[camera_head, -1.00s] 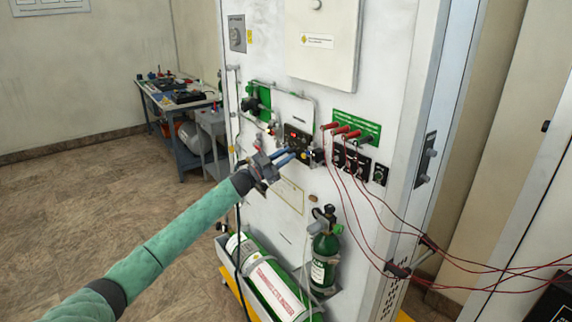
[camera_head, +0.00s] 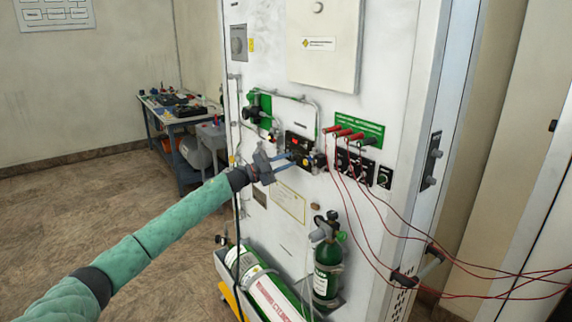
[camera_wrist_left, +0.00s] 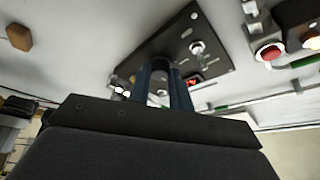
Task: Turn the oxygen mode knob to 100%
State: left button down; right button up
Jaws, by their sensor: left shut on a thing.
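A black control panel (camera_head: 299,148) is set in the white front of the trainer. It also shows in the left wrist view (camera_wrist_left: 180,33), with a small silver switch (camera_wrist_left: 197,47) and a red-lit part (camera_wrist_left: 193,81). My left gripper (camera_head: 291,158) reaches the panel from the left. In the left wrist view its blue fingers (camera_wrist_left: 163,80) are shut on a dark knob (camera_wrist_left: 162,62) at the panel's lower part. The fingers hide most of this knob, and its pointer and labels cannot be read. My right gripper is not in view.
Red leads (camera_head: 372,205) hang from plugs right of the panel. A green regulator (camera_head: 257,107) and piping are at its upper left. A workbench (camera_head: 180,112) is at the back left.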

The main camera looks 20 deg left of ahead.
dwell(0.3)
pick_arm(q)
jog(key=c, duration=1.3)
grip_release()
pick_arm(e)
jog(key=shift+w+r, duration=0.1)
pick_arm(q)
jog(key=shift+s, duration=0.1)
jog(key=shift+s+a+f, duration=0.1)
jog(key=shift+a+f, duration=0.05)
jog(key=shift+a, duration=0.05)
jog(key=b+v, duration=0.3)
jog(key=v, duration=0.4)
jog(key=shift+a, duration=0.2)
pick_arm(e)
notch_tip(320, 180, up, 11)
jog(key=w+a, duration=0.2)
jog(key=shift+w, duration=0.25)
pick_arm(q)
jog(key=shift+s, duration=0.1)
